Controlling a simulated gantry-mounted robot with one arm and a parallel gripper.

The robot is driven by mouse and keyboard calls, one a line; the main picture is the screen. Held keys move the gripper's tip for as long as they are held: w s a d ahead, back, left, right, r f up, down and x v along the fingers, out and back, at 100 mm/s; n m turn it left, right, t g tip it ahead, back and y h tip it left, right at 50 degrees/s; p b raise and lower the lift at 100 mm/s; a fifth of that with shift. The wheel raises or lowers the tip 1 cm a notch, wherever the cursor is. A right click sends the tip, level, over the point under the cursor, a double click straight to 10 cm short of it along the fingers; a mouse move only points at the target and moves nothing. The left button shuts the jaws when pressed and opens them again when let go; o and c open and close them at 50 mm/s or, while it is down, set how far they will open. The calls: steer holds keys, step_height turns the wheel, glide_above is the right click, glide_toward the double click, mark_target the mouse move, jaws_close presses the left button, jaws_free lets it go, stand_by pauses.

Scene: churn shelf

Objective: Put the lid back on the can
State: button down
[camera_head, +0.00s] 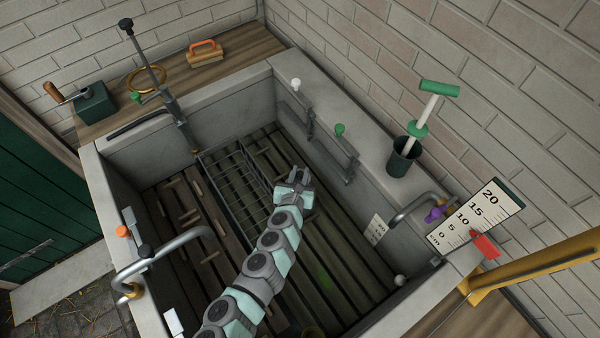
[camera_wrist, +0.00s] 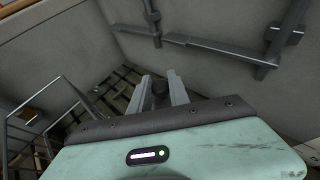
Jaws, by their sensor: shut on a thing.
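My gripper (camera_head: 295,182) is inside the grey stone trough, above its slatted floor and beside the wire rack. In the wrist view, my gripper (camera_wrist: 161,90) is shut on a small dark thing (camera_wrist: 160,88) between its two grey fingers. I cannot tell whether this is the lid or its knob, as my gripper hides most of it. No can is clearly recognisable in the trough. A dark green cylindrical pot (camera_head: 403,160) stands on the right ledge with a green-handled plunger (camera_head: 432,108) in it.
The wire rack (camera_head: 238,178) is left of my gripper. Metal brackets (camera_head: 345,155) jut from the right trough wall (camera_head: 370,170). A bent pipe (camera_head: 165,247) overhangs the left side. The slatted floor (camera_head: 350,255) right of my arm is mostly clear.

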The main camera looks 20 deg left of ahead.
steer(key=shift+f, duration=0.2)
steer(key=shift+f+b, duration=0.35)
steer(key=shift+b, duration=0.15)
stand_by(0.4)
steer(key=c, duration=1.1)
jaws_free()
steer(key=shift+c, duration=0.2)
steer(key=shift+r, duration=0.1)
